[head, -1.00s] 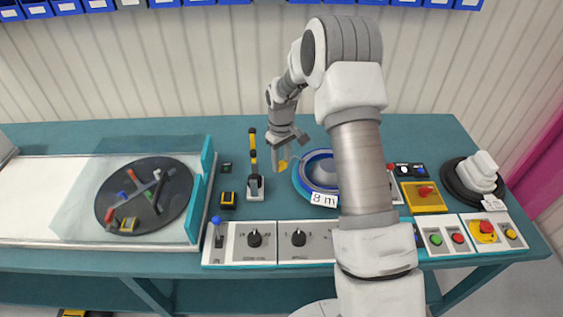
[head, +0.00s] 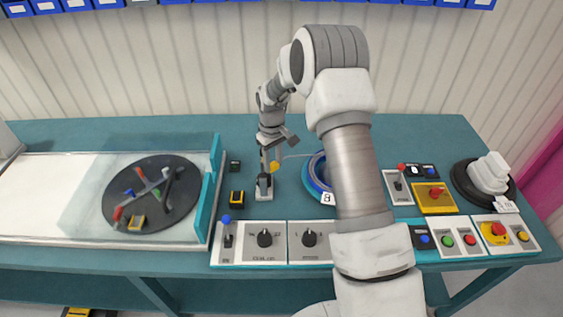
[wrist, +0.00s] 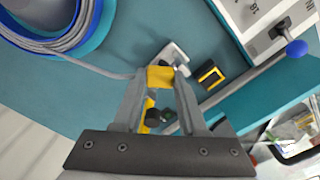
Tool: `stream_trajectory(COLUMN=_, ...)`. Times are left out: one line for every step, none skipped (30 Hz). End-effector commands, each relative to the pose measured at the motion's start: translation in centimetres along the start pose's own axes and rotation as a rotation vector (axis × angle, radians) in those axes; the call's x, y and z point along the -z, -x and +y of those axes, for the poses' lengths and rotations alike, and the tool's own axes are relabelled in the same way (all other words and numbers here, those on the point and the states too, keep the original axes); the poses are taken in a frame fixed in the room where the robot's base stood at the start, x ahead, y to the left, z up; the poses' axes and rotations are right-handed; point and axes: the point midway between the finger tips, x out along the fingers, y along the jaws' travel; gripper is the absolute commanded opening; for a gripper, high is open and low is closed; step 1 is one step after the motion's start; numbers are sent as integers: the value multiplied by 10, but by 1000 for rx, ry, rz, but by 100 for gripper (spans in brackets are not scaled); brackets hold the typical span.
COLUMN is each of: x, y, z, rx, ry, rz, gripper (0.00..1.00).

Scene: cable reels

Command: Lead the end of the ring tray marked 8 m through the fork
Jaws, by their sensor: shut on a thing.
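The ring tray marked 8 m, a blue ring (head: 314,178) holding grey cable, lies right of my gripper, partly behind my arm; it also shows at the upper left of the wrist view (wrist: 92,28). My gripper (head: 271,162) is shut on the cable's yellow end (wrist: 160,77), which also shows in the head view (head: 275,167). Grey cable runs from it back to the tray. What appears to be the fork, a small stand on a pale base (head: 264,192), is right by my fingertips. My gripper hides its upper part; I cannot tell whether the cable is between its prongs.
A small yellow-and-black box (head: 237,198) stands left of the stand. A turntable (head: 151,195) under a clear cover is farther left. Control panels with knobs (head: 265,238) line the front edge. A black reel (head: 468,188) sits far right. The back strip is clear.

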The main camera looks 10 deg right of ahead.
Motion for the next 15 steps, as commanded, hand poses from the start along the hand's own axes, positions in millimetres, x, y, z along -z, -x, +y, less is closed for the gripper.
stream_trajectory(x=4, y=-1, z=-5, rx=0, ry=3, rz=0, gripper=0)
stream_trajectory(x=6, y=-1, z=-7, rx=0, ry=3, rz=0, gripper=0)
stream_trajectory(x=8, y=-1, z=-10, rx=0, ry=3, rz=0, gripper=0)
stream_trajectory(x=10, y=-1, z=-13, rx=0, ry=3, rz=0, gripper=0)
stream_trajectory(x=12, y=-1, z=-15, rx=0, ry=2, rz=0, gripper=0)
stream_trajectory(x=15, y=-1, z=-18, rx=0, ry=2, rz=1, gripper=0)
stream_trajectory(x=17, y=-1, z=-21, rx=0, ry=3, rz=1, gripper=0)
stream_trajectory(x=18, y=-1, z=-23, rx=0, ry=3, rz=1, gripper=0)
stream_trajectory(x=21, y=-1, z=-26, rx=0, ry=3, rz=1, gripper=0)
stream_trajectory(x=22, y=-1, z=-28, rx=0, ry=2, rz=0, gripper=0)
stream_trajectory(x=24, y=-1, z=-31, rx=0, ry=2, rz=0, gripper=0)
stream_trajectory(x=27, y=-1, z=-34, rx=0, ry=2, rz=0, gripper=0)
stream_trajectory(x=29, y=-1, z=-36, rx=0, ry=2, rz=1, gripper=0)
stream_trajectory(x=31, y=0, z=-38, rx=0, ry=2, rz=1, gripper=0)
stream_trajectory(x=33, y=0, z=-42, rx=0, ry=2, rz=2, gripper=0)
